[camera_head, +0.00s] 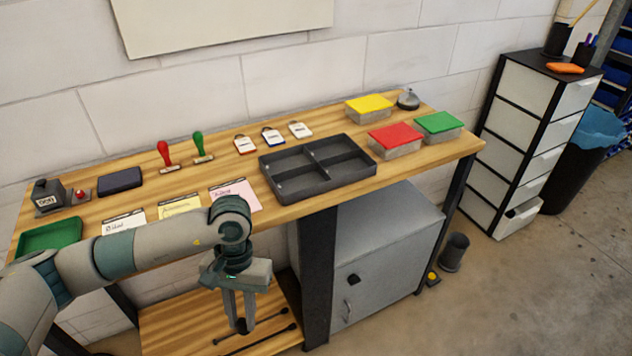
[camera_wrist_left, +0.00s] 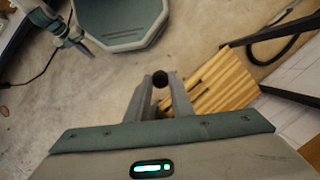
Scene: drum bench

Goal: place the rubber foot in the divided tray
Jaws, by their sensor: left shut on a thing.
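The rubber foot is a small black round piece (camera_head: 242,325). It sits between the fingertips of my left gripper (camera_head: 241,322), which is shut on it and points down. The rubber foot also shows between the fingertips in the left wrist view (camera_wrist_left: 160,78). The gripper is in front of the bench, below the height of its top, with the lower wooden shelf behind it. The divided tray (camera_head: 325,194) is dark grey, lies on the bench top up and to the right of the gripper, and its compartments look empty. What seems to be my right gripper (camera_wrist_left: 72,36) shows small at the upper left of the wrist view; its jaws are unclear.
The bench's front edge lies between gripper and tray. A grey cabinet (camera_head: 385,255) is under the bench.

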